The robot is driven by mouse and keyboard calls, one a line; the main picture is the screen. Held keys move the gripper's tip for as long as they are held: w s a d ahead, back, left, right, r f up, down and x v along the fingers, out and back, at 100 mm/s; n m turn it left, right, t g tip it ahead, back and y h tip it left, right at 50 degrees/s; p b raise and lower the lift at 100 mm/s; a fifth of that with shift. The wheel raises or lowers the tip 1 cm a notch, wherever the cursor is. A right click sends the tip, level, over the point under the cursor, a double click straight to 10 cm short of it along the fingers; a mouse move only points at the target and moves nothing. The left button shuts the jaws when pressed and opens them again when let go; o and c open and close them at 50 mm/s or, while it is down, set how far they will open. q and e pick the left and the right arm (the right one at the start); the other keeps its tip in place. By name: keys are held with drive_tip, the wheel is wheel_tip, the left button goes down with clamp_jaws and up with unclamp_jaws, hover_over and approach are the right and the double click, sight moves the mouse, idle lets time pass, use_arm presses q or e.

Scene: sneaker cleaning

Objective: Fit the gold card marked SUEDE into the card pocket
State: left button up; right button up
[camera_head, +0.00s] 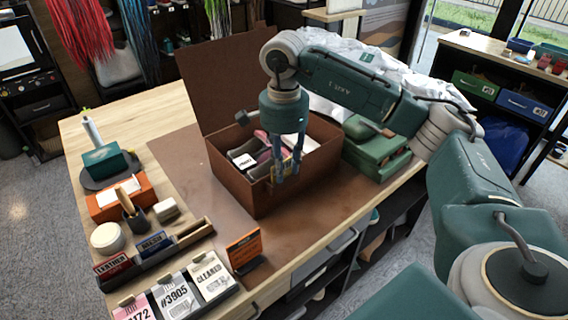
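My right gripper (288,172) points down at the front wall of the open brown shoe box (247,195). Its two fingers stand a little apart. A small gold-yellow patch (272,183) shows beside the fingertips against that wall. It is too small to tell whether it is the gold card, the card pocket or both, and no SUEDE lettering is readable. Whether the fingers grip it cannot be told. The card rack (150,262) at the left holds a red LEATHER card (113,266) and a blue card (154,243). My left gripper is out of view.
Sneakers and a white label (244,161) lie in the box, whose lid stands up behind. A green case (375,155) is close on its right. An orange sign (243,249) and tags, one reading CLEANED (210,275), are in front. The brown mat (190,165) left of the box is clear.

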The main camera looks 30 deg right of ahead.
wheel_tip(320, 180, up, 12)
idle(0.6)
